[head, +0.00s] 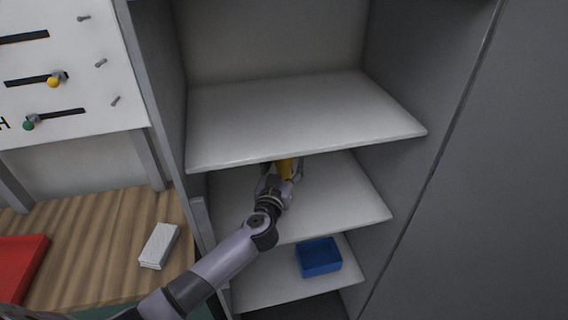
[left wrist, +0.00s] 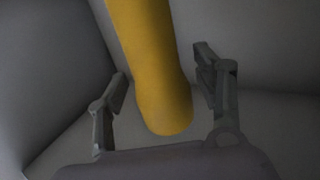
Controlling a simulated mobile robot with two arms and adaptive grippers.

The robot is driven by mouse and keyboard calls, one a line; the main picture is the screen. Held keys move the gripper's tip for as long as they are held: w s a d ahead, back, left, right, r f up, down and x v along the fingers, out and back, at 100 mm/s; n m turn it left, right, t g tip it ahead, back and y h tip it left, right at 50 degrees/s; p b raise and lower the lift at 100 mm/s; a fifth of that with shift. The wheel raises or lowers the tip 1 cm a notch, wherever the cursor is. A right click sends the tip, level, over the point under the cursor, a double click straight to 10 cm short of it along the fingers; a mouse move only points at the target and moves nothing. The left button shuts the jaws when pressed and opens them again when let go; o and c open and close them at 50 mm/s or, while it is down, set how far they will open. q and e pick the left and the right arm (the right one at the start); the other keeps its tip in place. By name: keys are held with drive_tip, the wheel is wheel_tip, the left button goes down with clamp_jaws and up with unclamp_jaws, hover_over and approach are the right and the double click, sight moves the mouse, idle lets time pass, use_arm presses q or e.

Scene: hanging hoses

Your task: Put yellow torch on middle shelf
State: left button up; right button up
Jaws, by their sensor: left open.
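The yellow torch (left wrist: 155,70) stands between the fingers of my left gripper (left wrist: 165,95) in the left wrist view. The gripper is open, with a gap between each finger and the torch. In the head view the torch (head: 286,167) shows as a small yellow piece beside my left gripper (head: 281,172), inside the cabinet. Both are over the middle shelf (head: 340,205), below the upper shelf (head: 300,120), which hides the torch's top. The torch's lower end appears to rest on the shelf. My right gripper is not in view.
A blue box (head: 319,257) sits on the lower shelf (head: 290,290). The cabinet side walls stand close on both sides. At left, a wooden table (head: 100,235) holds a white block (head: 159,246) and a red tray (head: 20,262), below a white slider board (head: 70,70).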

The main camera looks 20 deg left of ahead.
use_arm(q)
drive_tip(key=shift+s+r, duration=0.1)
drive_tip(key=s+d, duration=0.1)
drive_tip(key=s, duration=1)
drive_tip(key=shift+s+d, duration=0.25)
drive_tip(key=shift+s, duration=0.15)
